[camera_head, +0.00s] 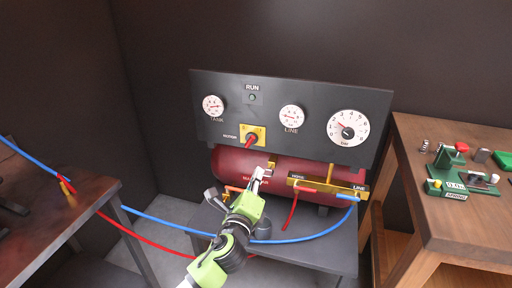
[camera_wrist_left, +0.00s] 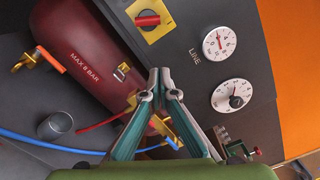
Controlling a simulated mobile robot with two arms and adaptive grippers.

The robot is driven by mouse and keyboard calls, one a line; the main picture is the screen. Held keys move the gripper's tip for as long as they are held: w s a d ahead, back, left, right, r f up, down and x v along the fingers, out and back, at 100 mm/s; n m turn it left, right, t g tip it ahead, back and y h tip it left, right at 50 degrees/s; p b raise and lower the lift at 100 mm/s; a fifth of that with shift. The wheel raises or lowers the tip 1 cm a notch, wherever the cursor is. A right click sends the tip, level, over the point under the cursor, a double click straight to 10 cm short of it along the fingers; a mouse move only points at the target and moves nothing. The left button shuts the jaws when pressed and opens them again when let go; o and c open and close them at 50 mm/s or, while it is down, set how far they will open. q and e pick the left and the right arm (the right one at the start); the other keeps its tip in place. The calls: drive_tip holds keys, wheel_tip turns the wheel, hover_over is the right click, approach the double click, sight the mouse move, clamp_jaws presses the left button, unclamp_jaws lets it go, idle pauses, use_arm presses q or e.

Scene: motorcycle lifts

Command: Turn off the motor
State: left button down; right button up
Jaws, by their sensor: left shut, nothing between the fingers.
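The motor switch (camera_head: 252,137) is a red handle on a yellow square plate, on the dark panel (camera_head: 220,90) and labelled MOTOR. In the head view its handle is tilted, its lower end toward the left. It also shows at the top of the left wrist view (camera_wrist_left: 149,20). A small green lamp (camera_head: 252,98) sits under the RUN label. My left gripper (camera_head: 260,172) is shut and empty, below the switch and apart from it, in front of the red tank (camera_head: 230,165). Its fingertips (camera_wrist_left: 160,78) meet in the left wrist view. My right gripper is not in view.
Gauges (camera_head: 291,117) flank the switch. A brass manifold (camera_head: 325,187) with red and blue hoses (camera_head: 310,236) lies right of my gripper. A grey cup (camera_wrist_left: 54,125) stands by the tank. A wooden bench (camera_head: 440,225) with small parts is at right; a table (camera_head: 50,225) is at left.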

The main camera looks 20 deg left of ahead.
sight(251, 136)
use_arm(q)
drive_tip(key=w+a, duration=0.1)
drive_tip(key=w, duration=0.2)
drive_tip(key=w+a+r+p, duration=0.1)
drive_tip(key=w, duration=0.3)
drive_tip(key=w+a+r, duration=0.1)
drive_tip(key=w, duration=0.3)
drive_tip(key=shift+a+p, duration=0.2)
drive_tip(key=shift+p, duration=0.15)
drive_tip(key=shift+a+r+n, duration=0.1)
drive_tip(key=shift+r+n, duration=0.25)
drive_tip(key=shift+n, duration=0.85)
drive_tip(key=n+p, duration=0.1)
drive_tip(key=n, duration=0.1)
drive_tip(key=r+n, duration=0.1)
drive_tip(key=n, duration=0.2)
drive_tip(key=a+n+p, duration=0.1)
drive_tip(key=n, duration=0.1)
drive_tip(key=shift+a+r+n+g+p, duration=0.1)
drive_tip(key=shift+r+n+g+p, duration=0.2)
drive_tip(key=shift+r, duration=0.05)
drive_tip(key=shift+a+n+p, duration=0.35)
drive_tip(key=shift+n+p, duration=0.05)
drive_tip(key=shift+n, duration=0.8)
